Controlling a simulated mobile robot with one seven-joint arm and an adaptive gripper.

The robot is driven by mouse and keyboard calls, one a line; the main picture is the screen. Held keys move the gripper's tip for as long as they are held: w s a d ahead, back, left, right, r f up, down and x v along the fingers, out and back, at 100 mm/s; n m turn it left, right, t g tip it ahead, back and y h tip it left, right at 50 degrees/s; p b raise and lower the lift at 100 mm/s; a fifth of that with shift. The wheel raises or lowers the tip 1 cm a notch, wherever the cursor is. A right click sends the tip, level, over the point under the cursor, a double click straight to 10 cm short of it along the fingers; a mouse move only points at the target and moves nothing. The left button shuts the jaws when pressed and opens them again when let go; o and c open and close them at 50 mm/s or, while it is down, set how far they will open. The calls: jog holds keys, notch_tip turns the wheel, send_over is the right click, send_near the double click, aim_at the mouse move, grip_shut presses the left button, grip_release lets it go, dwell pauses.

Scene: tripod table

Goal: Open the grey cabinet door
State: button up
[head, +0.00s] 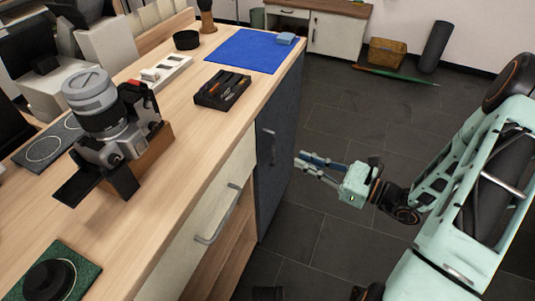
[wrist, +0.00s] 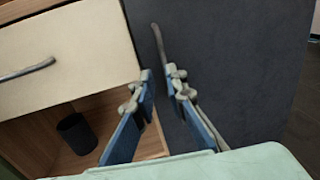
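The grey cabinet door (head: 277,150) is the dark panel at the far end of the wooden counter, and it looks shut. It fills much of the wrist view (wrist: 235,70). Its upright handle (head: 270,146) is near the door's left edge in the head view and shows above my fingers in the wrist view (wrist: 160,46). My gripper (head: 300,163) is open and empty, to the right of the handle in the head view. In the wrist view the fingers (wrist: 160,78) point toward the door with a gap between them. I cannot tell whether they touch it.
A cream drawer (head: 213,207) with a bar handle is left of the door, above an open wooden shelf (wrist: 62,150) holding a dark cup (wrist: 76,133). The counter (head: 190,110) carries a camera (head: 110,125), a black tray (head: 222,90) and a blue mat (head: 245,50).

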jog(key=b, duration=0.2)
send_over(273, 163)
jog(key=shift+w+f+m+t, duration=0.25)
jog(key=shift+m+t, duration=0.05)
jog(key=shift+m, duration=0.1)
grip_shut()
jog(key=shift+d, duration=0.15)
